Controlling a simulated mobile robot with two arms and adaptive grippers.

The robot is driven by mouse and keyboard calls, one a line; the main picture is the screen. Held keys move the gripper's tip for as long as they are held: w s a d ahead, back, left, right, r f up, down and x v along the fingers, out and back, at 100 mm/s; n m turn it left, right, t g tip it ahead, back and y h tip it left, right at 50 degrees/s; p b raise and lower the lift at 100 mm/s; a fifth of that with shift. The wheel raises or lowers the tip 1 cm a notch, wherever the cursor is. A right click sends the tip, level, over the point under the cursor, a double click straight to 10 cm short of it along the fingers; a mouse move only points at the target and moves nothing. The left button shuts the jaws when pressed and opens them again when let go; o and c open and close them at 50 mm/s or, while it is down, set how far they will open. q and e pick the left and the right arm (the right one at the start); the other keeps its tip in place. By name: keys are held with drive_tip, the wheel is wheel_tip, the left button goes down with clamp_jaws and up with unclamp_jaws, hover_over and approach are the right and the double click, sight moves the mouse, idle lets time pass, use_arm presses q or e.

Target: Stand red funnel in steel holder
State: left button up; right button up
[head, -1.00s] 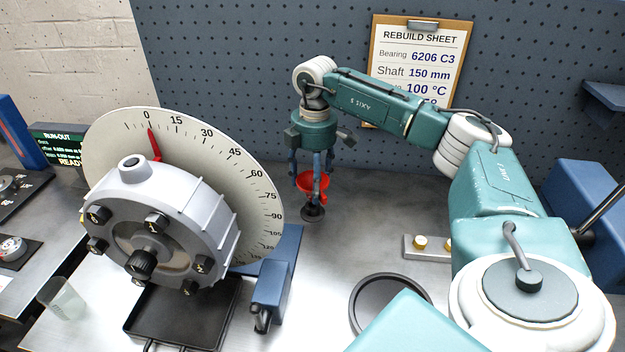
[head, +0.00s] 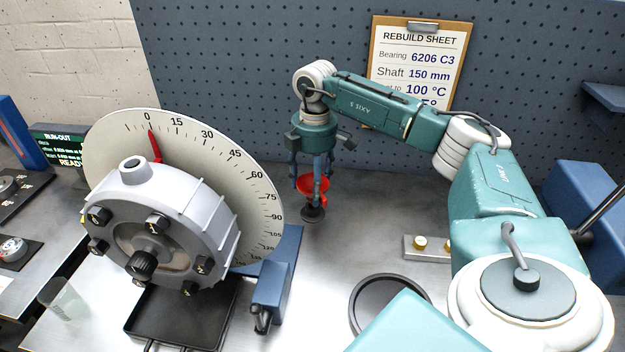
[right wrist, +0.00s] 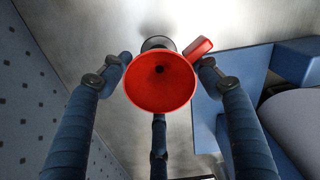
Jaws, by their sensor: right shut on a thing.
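The red funnel (head: 312,188) is upright at the far side of the bench, between the fingers of my right gripper (head: 314,180). The right wrist view shows its open mouth (right wrist: 160,82) and side tab, with the fingers (right wrist: 158,95) around it. My right gripper is shut on the funnel. The dark round base of the steel holder (head: 313,213) shows directly under the funnel, and part of it shows behind the funnel in the right wrist view (right wrist: 158,43). I cannot tell whether the funnel's stem sits in the holder. My left gripper is not in view.
A rotor with a large dial (head: 250,150) stands left of the gripper, with a blue stand (head: 275,275) and a black tray (head: 180,325) below. A dark ring (head: 365,325) and a plate with brass knobs (head: 415,248) lie to the right. A pegboard (head: 240,60) closes the back.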

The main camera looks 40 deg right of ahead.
drive_tip(key=shift+f+b, duration=0.5)
drive_tip(key=shift+f, duration=0.9)
drive_tip(key=o, duration=1.2)
drive_tip(key=shift+c, duration=0.2)
drive_tip(key=shift+c, duration=0.4)
wheel_tip(320, 180, up, 9)
drive_tip(key=p, duration=0.7)
drive_tip(key=shift+p, duration=0.3)
